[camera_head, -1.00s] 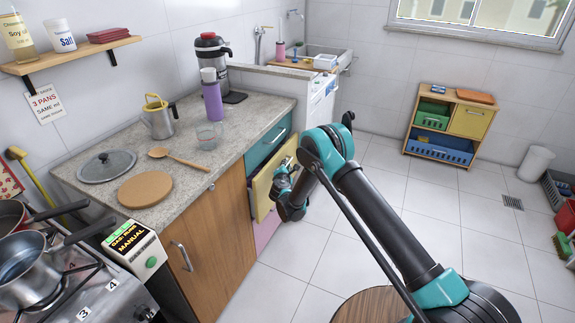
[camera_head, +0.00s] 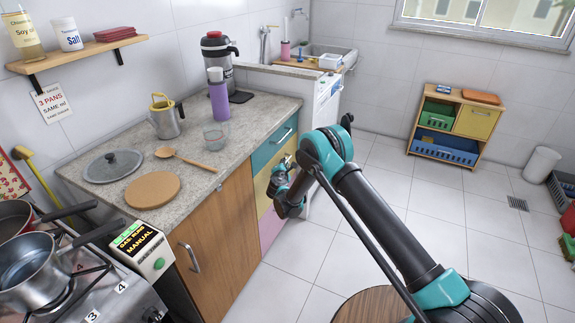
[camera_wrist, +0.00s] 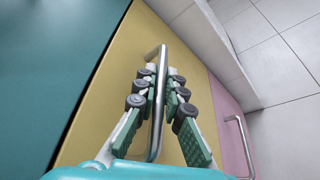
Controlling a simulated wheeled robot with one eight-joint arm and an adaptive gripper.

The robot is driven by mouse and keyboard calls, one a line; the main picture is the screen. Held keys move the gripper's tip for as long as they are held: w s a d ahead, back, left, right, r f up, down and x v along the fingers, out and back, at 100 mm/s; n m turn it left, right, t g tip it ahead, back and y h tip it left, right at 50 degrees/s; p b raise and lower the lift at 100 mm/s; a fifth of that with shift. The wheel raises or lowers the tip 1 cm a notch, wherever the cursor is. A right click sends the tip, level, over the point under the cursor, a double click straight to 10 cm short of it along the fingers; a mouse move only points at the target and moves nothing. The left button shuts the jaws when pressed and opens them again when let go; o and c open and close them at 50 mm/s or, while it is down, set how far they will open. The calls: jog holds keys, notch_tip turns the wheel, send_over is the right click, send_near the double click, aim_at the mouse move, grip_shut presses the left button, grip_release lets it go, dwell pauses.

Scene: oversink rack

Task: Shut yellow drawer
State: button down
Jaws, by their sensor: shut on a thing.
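The yellow drawer (camera_head: 262,190) is the middle one in a column under the counter, between a teal drawer above and a pink one below. In the head view its front now looks flush, or nearly so, with its neighbours. In the wrist view the yellow front (camera_wrist: 118,85) fills the middle, with its metal bar handle (camera_wrist: 157,105) standing out from it. My gripper (camera_wrist: 158,85) has its green-padded fingers on either side of the handle, closed around it. In the head view my gripper (camera_head: 285,165) is at the drawer front, and my wrist hides part of it.
The teal drawer (camera_head: 268,148) and the pink drawer (camera_head: 270,228) look shut. A wooden cabinet door (camera_head: 220,230) is to the left. Open tiled floor (camera_head: 400,195) lies to the right. A small shelf unit (camera_head: 455,125) stands by the far wall.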

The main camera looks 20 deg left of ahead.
jog(key=c, duration=1.9)
grip_release()
jog(key=shift+a, duration=0.25)
jog(key=v, duration=1.2)
jog(key=shift+r, duration=0.1)
